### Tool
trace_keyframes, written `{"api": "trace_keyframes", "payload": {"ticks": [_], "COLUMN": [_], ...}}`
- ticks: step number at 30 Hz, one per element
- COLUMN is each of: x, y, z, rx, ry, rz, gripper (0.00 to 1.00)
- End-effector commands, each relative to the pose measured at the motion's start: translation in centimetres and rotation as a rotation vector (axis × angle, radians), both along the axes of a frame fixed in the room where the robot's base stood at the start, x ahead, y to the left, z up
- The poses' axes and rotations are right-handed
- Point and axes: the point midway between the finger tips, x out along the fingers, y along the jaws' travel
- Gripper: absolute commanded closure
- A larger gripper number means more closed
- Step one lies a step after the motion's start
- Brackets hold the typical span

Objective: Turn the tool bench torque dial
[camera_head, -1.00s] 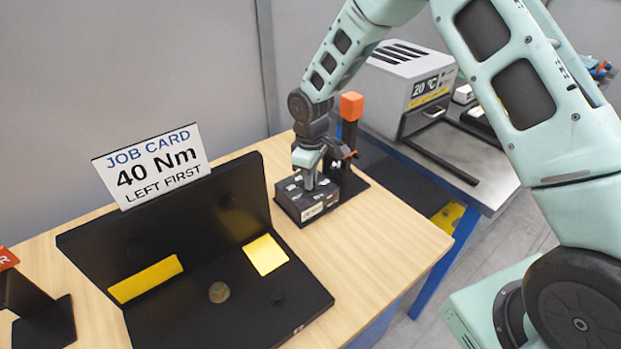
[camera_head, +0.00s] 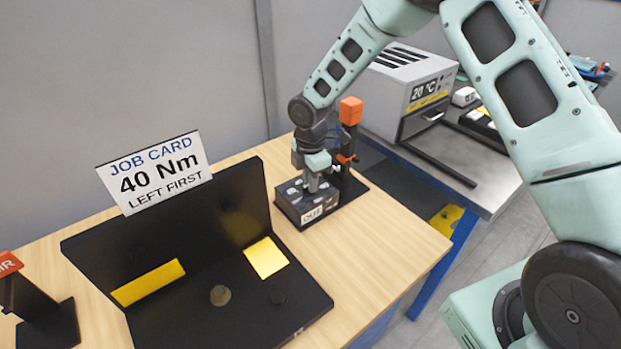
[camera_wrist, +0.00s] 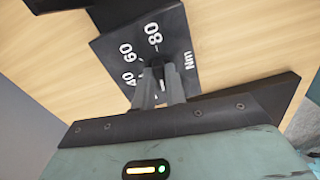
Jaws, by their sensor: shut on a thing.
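The black torque dial box (camera_head: 322,212) stands at the far right end of the wooden bench. In the wrist view, its sloped face (camera_wrist: 185,48) carries the white marks 40, 60, 80 and Nm. My gripper (camera_head: 311,184) points down onto the top of the box. In the wrist view, my gripper (camera_wrist: 160,80) is shut on the small dark dial knob (camera_wrist: 157,63), which the fingers mostly hide. I cannot tell which mark the knob points to. The job card (camera_head: 155,172) reads "40 Nm LEFT FIRST".
A black tool holder with an orange-topped tool (camera_head: 350,110) stands right behind the box, close to my wrist. A black fixture with yellow pads (camera_head: 300,310) fills the bench's left and middle. A grey oven (camera_head: 408,85) stands on the metal table. The bench's right front (camera_head: 390,240) is clear.

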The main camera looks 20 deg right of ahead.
Motion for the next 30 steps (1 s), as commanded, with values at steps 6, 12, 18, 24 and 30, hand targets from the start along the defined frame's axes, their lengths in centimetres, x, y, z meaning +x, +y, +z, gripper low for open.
{"api": "trace_keyframes", "payload": {"ticks": [6, 12, 18, 24, 30], "x": [0.17, 0.21, 0.22, 0.23, 0.23], "y": [-0.01, 0.04, 0.06, 0.07, 0.07], "z": [0.22, 0.18, 0.14, 0.12, 0.12], "rx": [0.001, 0.001, 0.001, 0.001, 0.001], "ry": [-0.003, -0.003, -0.004, -0.004, -0.004], "rz": [0.149, 0.241, 0.287, 0.298, 0.297], "gripper": [1.0, 1.0, 1.0, 1.0, 1.0]}}
